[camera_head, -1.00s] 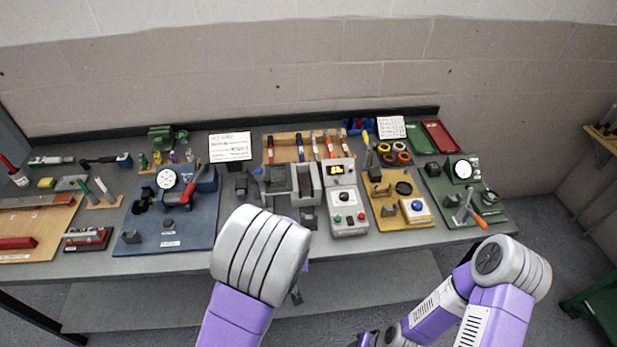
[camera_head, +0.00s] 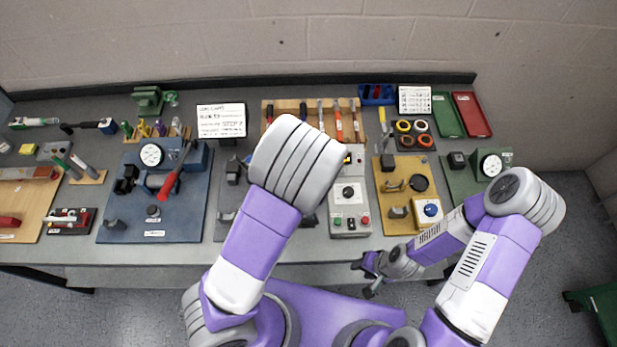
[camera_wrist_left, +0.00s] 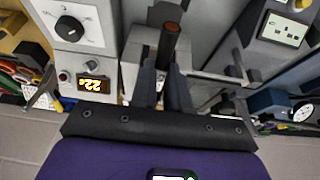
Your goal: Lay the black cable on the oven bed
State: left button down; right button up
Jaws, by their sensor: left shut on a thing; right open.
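The black cable (camera_wrist_left: 167,48) is a short dark piece with a copper-brown end. In the left wrist view it stands between the fingers of my left gripper (camera_wrist_left: 163,88), which is shut on it. Light grey metal parts (camera_wrist_left: 135,48) of the oven lie close around the cable; I cannot tell whether it touches them. The oven's control box (camera_head: 348,205) has a lit display, which reads 22 in the left wrist view (camera_wrist_left: 92,85). In the head view my left arm hides the cable, its gripper and most of the oven bed. My right gripper (camera_head: 367,279) is open and empty before the bench's front edge.
A blue board (camera_head: 190,222) with a gauge and red-handled lever lies left of the oven. A yellow board (camera_head: 390,221) and a green gauge board (camera_head: 465,187) lie right. A tool rack (camera_head: 311,104) and a white sign (camera_head: 221,120) stand behind.

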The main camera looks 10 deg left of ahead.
pick_arm(q)
jog(key=shift+s+r, duration=0.1)
jog(key=shift+s, duration=0.25)
jog(key=shift+f, duration=0.2)
jog(key=shift+w+f+b, duration=0.1)
jog(key=shift+f+b, duration=2.5)
jog(key=shift+f, duration=0.45)
pick_arm(e)
jog(key=shift+s+f, duration=0.15)
jog(key=shift+f, duration=2.4)
pick_arm(q)
jog(key=shift+f, duration=0.3)
pick_arm(e)
jog(key=shift+f, duration=0.2)
pick_arm(q)
jog(key=c, duration=1)
grip_release()
jog(key=shift+c, duration=0.2)
jog(key=shift+r, duration=0.15)
pick_arm(e)
jog(key=shift+r, duration=0.15)
pick_arm(q)
notch_tip(320, 180, up, 7)
jog(key=p, duration=0.6)
pick_arm(e)
notch_tip(320, 180, up, 6)
jog(key=shift+r, duration=0.1)
